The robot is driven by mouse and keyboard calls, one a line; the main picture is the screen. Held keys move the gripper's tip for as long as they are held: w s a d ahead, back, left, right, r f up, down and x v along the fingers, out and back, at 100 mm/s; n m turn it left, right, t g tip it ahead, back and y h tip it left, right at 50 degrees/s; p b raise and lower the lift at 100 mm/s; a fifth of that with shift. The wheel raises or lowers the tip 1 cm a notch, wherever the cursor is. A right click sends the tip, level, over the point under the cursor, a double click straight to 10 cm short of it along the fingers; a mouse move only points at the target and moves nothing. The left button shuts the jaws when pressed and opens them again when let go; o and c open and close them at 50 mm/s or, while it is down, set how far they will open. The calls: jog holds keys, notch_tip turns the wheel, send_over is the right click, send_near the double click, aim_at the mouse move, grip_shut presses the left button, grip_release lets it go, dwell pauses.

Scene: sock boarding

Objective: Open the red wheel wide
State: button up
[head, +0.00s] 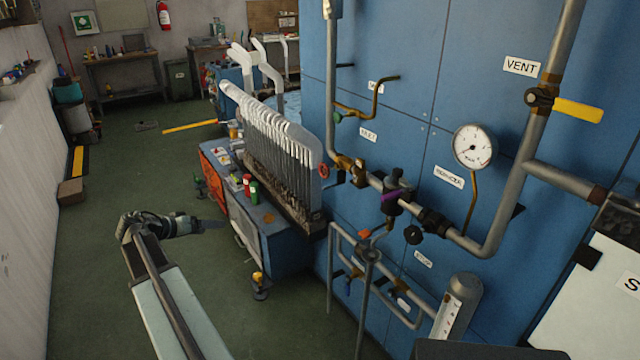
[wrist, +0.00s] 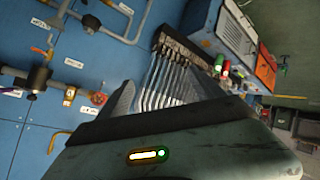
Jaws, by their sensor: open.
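A small red wheel (head: 324,170) sits at the left end of the pipework on the blue wall panel. It also shows in the wrist view (wrist: 99,98), left of my jaws. My gripper (head: 213,224) is out over the floor at the left, pointing right, well apart from the wheel. In the wrist view my gripper (wrist: 165,88) is open, its two grey fingers spread with nothing seen between them. An orange-red knob (head: 365,233) sits lower on the pipes.
A blue machine (head: 280,248) with a row of upright white sock boards (head: 270,135) stands between my gripper and the panel. Red (head: 247,185) and green (head: 255,192) items stand on its edge. Pipes, a gauge (head: 474,146) and a yellow lever (head: 578,110) are at right.

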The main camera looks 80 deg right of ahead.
jog(key=s+d+r+m+g+h+b, duration=0.1)
jog(key=s+d+r+m+g, duration=0.15)
jog(key=s+d, duration=0.5)
jog(key=s+d+r+m+g+h+b, duration=0.1)
jog(key=s+d+r+m+g, duration=0.15)
jog(key=s+d, duration=0.55)
jog(key=m+g+b, duration=0.1)
jog(key=m+g, duration=0.2)
send_near(322, 171)
jog(key=x, duration=1)
jog(key=shift+s, duration=0.25)
jog(key=c, duration=1.4)
